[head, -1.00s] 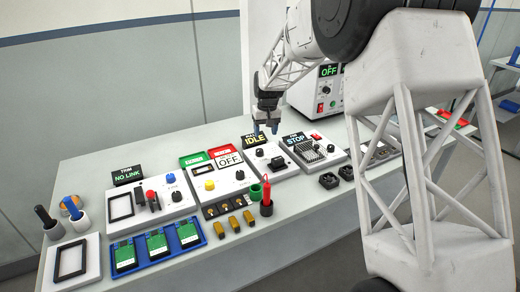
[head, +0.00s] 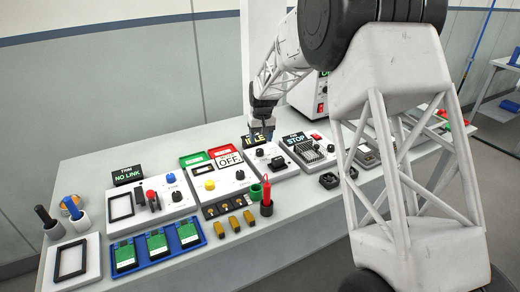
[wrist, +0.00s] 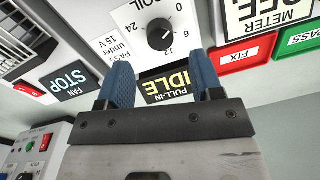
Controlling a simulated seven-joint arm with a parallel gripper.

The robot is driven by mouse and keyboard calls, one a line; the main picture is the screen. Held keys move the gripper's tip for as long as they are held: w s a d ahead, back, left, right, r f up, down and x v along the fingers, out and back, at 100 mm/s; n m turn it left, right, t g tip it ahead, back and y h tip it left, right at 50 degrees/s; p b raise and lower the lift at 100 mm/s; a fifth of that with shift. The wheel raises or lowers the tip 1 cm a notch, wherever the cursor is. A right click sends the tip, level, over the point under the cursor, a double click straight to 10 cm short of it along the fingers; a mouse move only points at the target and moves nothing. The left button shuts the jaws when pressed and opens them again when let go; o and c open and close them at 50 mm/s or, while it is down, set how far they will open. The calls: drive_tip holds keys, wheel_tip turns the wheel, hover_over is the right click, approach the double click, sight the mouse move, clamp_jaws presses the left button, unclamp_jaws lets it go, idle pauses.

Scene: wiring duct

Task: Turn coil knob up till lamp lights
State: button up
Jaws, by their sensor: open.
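The coil knob (wrist: 160,38) is a round black dial with a white pointer line, on a white panel with printed numbers, upside down in the wrist view. In the head view the knob (head: 259,152) sits on the panel below the display. The pull-in display (wrist: 167,82) reads IDLE in yellow on black; in the head view my gripper partly covers this display (head: 250,140). My gripper (wrist: 161,76) is open, its two blue fingers apart with nothing between them. In the head view my gripper (head: 262,133) hangs above the panel's back edge, near the display, apart from the knob.
A fan panel (head: 312,150) with a STOP display (head: 296,140) stands right of the coil panel. A meter panel (head: 222,180) with an OFF display (head: 229,160) stands left.

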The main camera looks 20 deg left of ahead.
sight(260, 150)
drive_tip(key=shift+a+f, duration=0.1)
drive_tip(key=shift+f, duration=2.6)
drive_tip(key=c, duration=0.9)
